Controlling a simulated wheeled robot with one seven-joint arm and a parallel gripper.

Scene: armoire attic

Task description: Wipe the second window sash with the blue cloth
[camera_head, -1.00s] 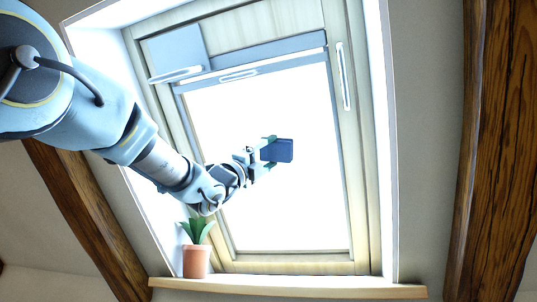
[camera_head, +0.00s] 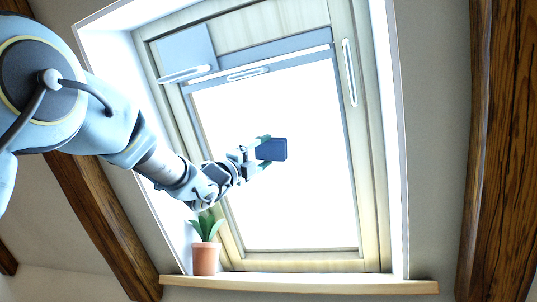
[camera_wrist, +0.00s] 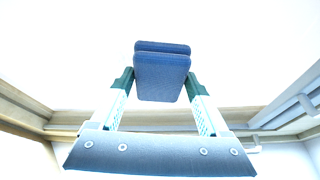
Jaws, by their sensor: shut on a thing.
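The blue cloth (camera_head: 271,149) is a folded dark-blue pad in the jaws of my gripper (camera_head: 264,150). In the wrist view the cloth (camera_wrist: 161,78) sits between the two green-tipped fingers of my gripper (camera_wrist: 160,85), with both fingers against its sides. The window sash (camera_head: 352,150) is a pale wooden frame around a bright white pane. The cloth shows in front of the middle of the pane. Whether it touches the glass I cannot tell. Only one sash is clearly seen.
A potted plant (camera_head: 205,258) stands at the left end of the wooden sill (camera_head: 300,285). A grey-blue bar with a handle (camera_head: 248,73) crosses the sash top. Dark wooden beams (camera_head: 497,150) flank the window. The white reveal (camera_head: 399,180) edges the opening.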

